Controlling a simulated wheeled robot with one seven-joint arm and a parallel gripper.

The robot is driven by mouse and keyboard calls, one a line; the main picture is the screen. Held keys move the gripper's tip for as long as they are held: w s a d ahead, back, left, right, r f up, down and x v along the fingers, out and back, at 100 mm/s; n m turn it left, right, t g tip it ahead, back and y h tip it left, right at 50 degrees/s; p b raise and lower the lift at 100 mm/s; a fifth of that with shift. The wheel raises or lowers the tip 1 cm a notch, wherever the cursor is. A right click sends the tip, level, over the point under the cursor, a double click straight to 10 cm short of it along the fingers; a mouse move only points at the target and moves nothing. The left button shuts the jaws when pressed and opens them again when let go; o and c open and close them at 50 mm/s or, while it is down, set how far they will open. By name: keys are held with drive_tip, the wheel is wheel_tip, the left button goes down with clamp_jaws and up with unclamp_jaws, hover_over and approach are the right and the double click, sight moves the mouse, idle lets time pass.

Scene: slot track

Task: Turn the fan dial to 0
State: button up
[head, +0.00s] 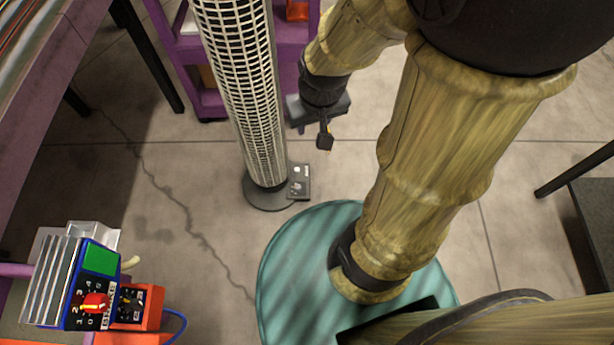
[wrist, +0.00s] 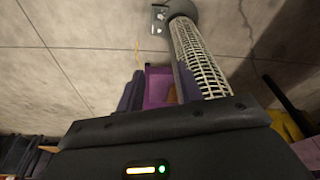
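The fan (head: 240,85) is a tall pale grille tower on a round dark base, standing on the floor at upper centre in the head view. A small grey panel (head: 304,190) beside its base carries a white round spot and small dark marks; the dial and its setting are too small to read. The fan (wrist: 203,62) and panel (wrist: 159,21) also show at the top of the wrist view. My gripper (head: 325,138) hangs right of the fan column, above the panel in the picture and apart from it. Its finger gap is not clear; I see nothing held.
A purple shelf (head: 204,100) stands behind the fan. At lower left, a blue box (head: 100,262) with a green screen and a red numbered dial sits beside an orange box (head: 152,305). A teal round surface (head: 290,270) lies at bottom centre.

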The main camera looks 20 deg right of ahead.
drive_tip(key=shift+w+d, duration=0.1)
drive_tip(key=shift+w, duration=0.1)
drive_tip(key=shift+o, duration=1.1)
drive_tip(key=shift+f, duration=0.2)
drive_tip(key=w+d+f+n+b, duration=0.1)
drive_tip(key=f+b, duration=0.4)
drive_tip(key=f, duration=0.9)
drive_tip(key=w+d+f+n+t+y+b, duration=0.1)
drive_tip(key=w+f+b, duration=0.3)
drive_tip(key=f, duration=1.1)
drive_tip(key=w+d+f+n+y+b, duration=0.1)
drive_tip(key=w+f+n+b, duration=0.2)
drive_tip(key=f, duration=1.2)
drive_tip(key=b, duration=0.3)
drive_tip(key=shift+f+t, duration=0.2)
drive_tip(key=shift+t, duration=0.1)
